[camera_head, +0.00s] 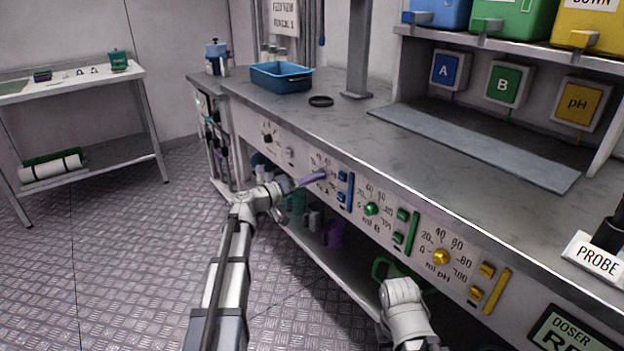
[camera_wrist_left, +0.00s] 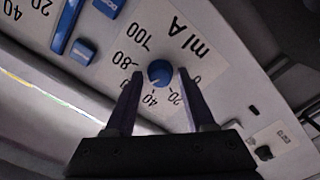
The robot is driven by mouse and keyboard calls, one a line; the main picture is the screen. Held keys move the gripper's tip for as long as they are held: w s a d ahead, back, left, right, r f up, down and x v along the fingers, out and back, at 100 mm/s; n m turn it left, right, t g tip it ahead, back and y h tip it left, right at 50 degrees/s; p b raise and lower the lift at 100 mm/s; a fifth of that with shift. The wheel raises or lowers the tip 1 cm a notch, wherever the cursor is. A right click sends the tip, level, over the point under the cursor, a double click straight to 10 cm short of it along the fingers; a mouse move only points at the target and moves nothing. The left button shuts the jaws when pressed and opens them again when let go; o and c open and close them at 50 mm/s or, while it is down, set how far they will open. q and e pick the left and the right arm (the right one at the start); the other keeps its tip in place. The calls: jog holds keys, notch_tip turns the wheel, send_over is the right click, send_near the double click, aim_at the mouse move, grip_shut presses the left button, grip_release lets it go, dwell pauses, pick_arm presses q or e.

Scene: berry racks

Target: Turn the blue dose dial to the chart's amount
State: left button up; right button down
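The blue dose dial (camera_wrist_left: 160,72) sits on the white panel in the left wrist view, ringed by black numbers and labelled "ml A". A small pale mark on its lower edge seems to face the 40. My left gripper (camera_wrist_left: 160,76) is open, its dark fingertips on either side of the dial with a small gap at each side. In the head view my left gripper (camera_head: 312,179) covers the dial. The right arm shows at the bottom, but its fingers are out of view. A white wall sheet (camera_head: 284,16), lettered "FEED NOW", is too small to read fully.
Beside the blue dial are blue buttons (camera_head: 342,177) and a blue bar (camera_head: 350,191). A green dial (camera_head: 370,209) and a yellow dial (camera_head: 441,257) follow to the right. A blue tray (camera_head: 281,78) stands on the counter above. Mugs stand on the shelf below.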

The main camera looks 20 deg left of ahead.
pick_arm(q)
jog(key=shift+o, duration=0.9)
jog(key=v, duration=0.7)
jog(key=shift+s+a, duration=0.25)
jog(key=shift+s, duration=0.05)
jog(key=shift+d, duration=0.1)
